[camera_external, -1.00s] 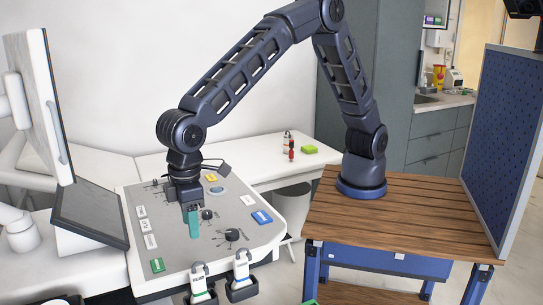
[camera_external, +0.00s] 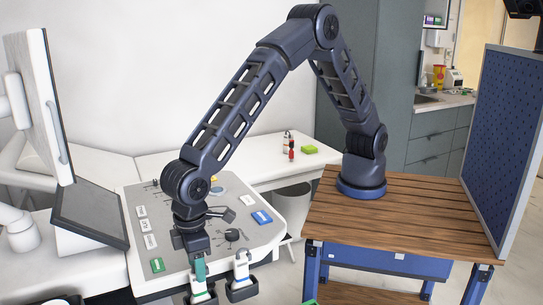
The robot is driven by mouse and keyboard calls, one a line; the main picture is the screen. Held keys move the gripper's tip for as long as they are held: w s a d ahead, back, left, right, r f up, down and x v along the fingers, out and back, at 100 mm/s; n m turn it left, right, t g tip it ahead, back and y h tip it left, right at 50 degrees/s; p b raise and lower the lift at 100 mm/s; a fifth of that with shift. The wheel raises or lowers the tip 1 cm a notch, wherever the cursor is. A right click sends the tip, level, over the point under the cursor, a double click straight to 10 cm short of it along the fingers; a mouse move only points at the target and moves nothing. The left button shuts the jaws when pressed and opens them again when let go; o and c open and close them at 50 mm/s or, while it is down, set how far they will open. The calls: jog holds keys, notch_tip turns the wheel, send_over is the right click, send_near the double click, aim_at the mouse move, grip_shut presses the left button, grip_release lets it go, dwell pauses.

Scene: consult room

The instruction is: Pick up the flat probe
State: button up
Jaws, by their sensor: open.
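Two white probes stand in dark holders at the panel's front edge. The left probe (camera_external: 200,297) has a green band; the right probe (camera_external: 242,270) has a blue band. I cannot tell from their shapes which is the flat one. My gripper (camera_external: 200,277), with teal fingers, points down at the top of the left probe. Its jaws are open. The fingers and the probe's head overlap in the picture, so the head is mostly hidden and I cannot tell whether they touch.
The grey control panel (camera_external: 133,219) carries knobs and coloured labels. A monitor (camera_external: 45,105) and a tilted dark screen (camera_external: 90,217) stand at the left. The right holder (camera_external: 241,290) is close beside my gripper.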

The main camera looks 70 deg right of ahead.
aim_at(199, 287)
notch_tip(199, 287, down, 4)
jog(key=shift+r, duration=0.25)
jog(key=shift+c, duration=0.5)
jog(key=c, duration=0.9)
jog(key=shift+r, duration=0.1)
